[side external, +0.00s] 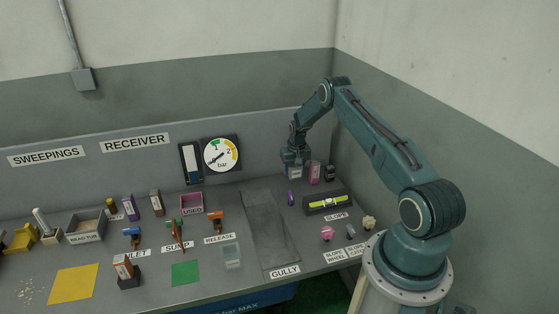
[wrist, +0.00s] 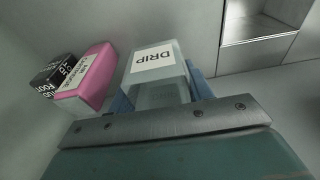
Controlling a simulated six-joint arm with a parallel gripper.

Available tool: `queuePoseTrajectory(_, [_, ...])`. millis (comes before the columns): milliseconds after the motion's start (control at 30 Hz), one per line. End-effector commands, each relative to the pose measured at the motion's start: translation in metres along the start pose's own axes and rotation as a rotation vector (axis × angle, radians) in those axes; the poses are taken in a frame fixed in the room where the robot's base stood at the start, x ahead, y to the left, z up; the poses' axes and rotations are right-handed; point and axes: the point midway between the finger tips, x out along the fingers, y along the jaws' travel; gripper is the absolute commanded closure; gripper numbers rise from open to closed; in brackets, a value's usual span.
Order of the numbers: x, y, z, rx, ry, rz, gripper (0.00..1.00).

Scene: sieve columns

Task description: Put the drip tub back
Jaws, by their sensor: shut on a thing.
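The drip tub (wrist: 165,92) is a pale translucent box with a white DRIP label in the wrist view. It sits between the blue fingers of my gripper (wrist: 160,84), which is shut on it. In the side view my gripper (side external: 294,159) is at the back right of the bench, near the back wall, with the tub (side external: 294,172) below it. I cannot tell whether the tub touches the bench.
A pink box (side external: 314,173) and a black box (side external: 330,172) stand just right of the tub. A purple item (side external: 291,198) and a level gauge (side external: 327,203) are in front. The sunken gully (side external: 268,225) is to the left. Another clear tub (side external: 232,256) stands near the green square (side external: 185,273).

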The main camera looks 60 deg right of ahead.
Motion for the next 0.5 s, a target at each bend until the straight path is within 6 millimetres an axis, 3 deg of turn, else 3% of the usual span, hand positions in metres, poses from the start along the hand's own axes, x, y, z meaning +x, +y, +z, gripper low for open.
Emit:
queuePoseTrajectory(267, [0.004, 0.000, 0.000, 0.000, 0.001, 0.000, 0.72])
queuePoseTrajectory(500, [0.028, 0.000, 0.004, 0.000, 0.000, 0.000, 0.72])
